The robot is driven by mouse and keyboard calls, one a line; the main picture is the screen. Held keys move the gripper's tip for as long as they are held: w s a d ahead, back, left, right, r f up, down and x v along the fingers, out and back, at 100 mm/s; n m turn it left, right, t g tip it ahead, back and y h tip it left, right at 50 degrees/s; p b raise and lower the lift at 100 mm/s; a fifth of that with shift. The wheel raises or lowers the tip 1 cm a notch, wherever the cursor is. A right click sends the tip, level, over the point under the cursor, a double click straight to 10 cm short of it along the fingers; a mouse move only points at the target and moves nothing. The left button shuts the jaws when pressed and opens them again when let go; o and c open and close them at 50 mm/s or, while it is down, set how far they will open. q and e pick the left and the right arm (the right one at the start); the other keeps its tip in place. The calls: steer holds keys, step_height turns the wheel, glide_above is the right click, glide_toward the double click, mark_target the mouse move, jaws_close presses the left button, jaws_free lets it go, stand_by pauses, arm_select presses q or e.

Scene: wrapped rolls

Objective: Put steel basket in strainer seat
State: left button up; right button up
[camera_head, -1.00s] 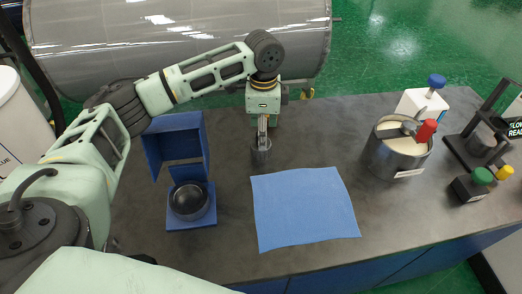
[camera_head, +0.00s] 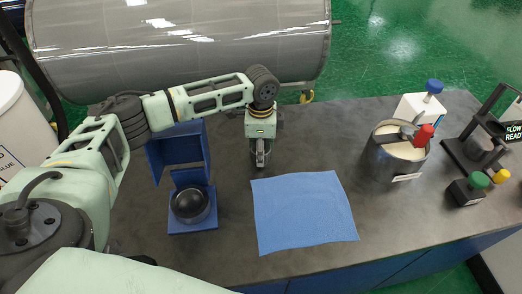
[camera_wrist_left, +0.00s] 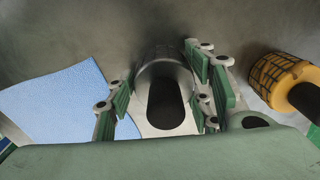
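The steel basket (camera_wrist_left: 155,72), a grey cylinder with a dark oval opening, stands upright between the fingers of my left gripper (camera_wrist_left: 162,85) in the left wrist view. The fingers are apart, on either side of it; I see no clear grip. In the head view my left gripper (camera_head: 261,158) points down at the counter and hides most of the basket. What looks like the strainer seat, a black round cup (camera_head: 189,204) on a blue stand (camera_head: 179,228), is to the gripper's left and nearer me. The cup looks empty. My right gripper is out of view.
A blue cloth (camera_head: 303,212) lies right of the gripper. A yellow, dark-meshed container (camera_wrist_left: 278,75) is near the basket in the wrist view. The stand has a tall blue back (camera_head: 178,150). A steel pot (camera_head: 398,160) and bottles are at right.

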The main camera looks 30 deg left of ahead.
arm_select(q)
steer(key=c, duration=0.9)
steer(key=shift+o, duration=0.2)
steer(key=shift+w+r, duration=0.1)
steer(key=shift+r, duration=0.4)
steer(key=r, duration=0.1)
steer(key=d+r+b, duration=0.1)
steer(key=r, duration=0.1)
steer(key=shift+w+r, duration=0.15)
steer(key=shift+r, duration=0.1)
steer(key=w+d+r+b, duration=0.2)
steer(key=w+d+r, duration=0.2)
steer(key=d+r, duration=0.45)
steer(key=s+a+f+n, duration=0.1)
steer(key=s+f+n, duration=0.2)
steer(key=s+n, duration=0.9)
steer(key=s, duration=1.1)
steer(key=shift+a+n, duration=0.15)
steer(key=shift+n, duration=0.25)
steer(key=shift+w, duration=0.1)
